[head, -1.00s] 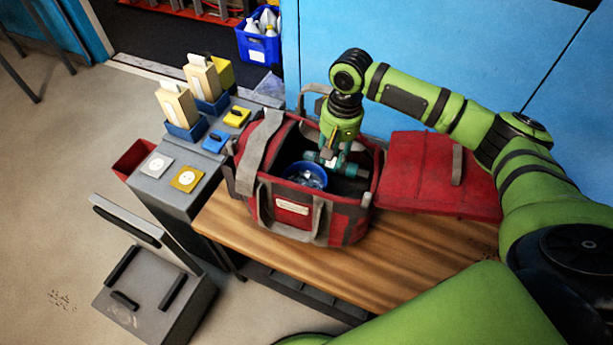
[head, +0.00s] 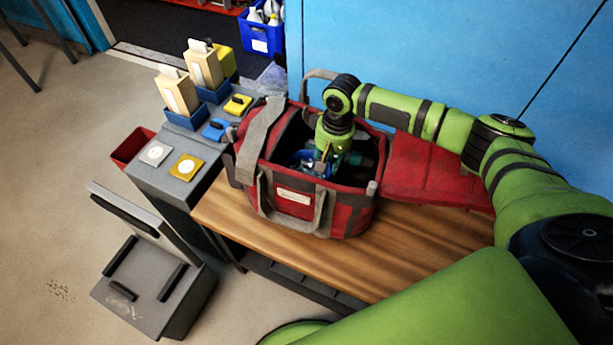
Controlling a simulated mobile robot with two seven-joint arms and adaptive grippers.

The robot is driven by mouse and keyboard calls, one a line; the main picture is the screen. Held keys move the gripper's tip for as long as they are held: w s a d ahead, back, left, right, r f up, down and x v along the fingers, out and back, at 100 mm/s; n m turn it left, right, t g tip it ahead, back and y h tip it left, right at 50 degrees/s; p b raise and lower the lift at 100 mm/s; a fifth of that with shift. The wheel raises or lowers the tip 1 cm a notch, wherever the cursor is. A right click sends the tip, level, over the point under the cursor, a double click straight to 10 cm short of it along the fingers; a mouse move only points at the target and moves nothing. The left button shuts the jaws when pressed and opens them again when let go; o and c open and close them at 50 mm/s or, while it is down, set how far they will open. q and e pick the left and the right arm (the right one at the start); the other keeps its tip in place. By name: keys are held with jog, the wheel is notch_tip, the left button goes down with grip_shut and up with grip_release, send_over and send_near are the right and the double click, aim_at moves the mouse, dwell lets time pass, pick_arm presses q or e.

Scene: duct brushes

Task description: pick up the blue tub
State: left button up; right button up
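The open red and grey tool bag (head: 335,210) stands on the wooden bench top. The blue tub (head: 305,157) is inside it, near its left side. Only a small part of the tub shows, and its contents cannot be made out. My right gripper (head: 322,168) points down into the bag at the tub, overlapping it in the head view. Its fingertips are mostly hidden, so I cannot tell whether they touch the tub or are closed. My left gripper is not in view.
A grey stand (head: 180,150) left of the bag holds blue holders, cream boxes and small yellow and blue items. The bag's red flap (head: 430,175) lies to the right. A blue crate (head: 262,35) with bottles sits behind. The bench's front is clear.

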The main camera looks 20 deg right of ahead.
grip_shut()
jog(key=shift+r, duration=0.15)
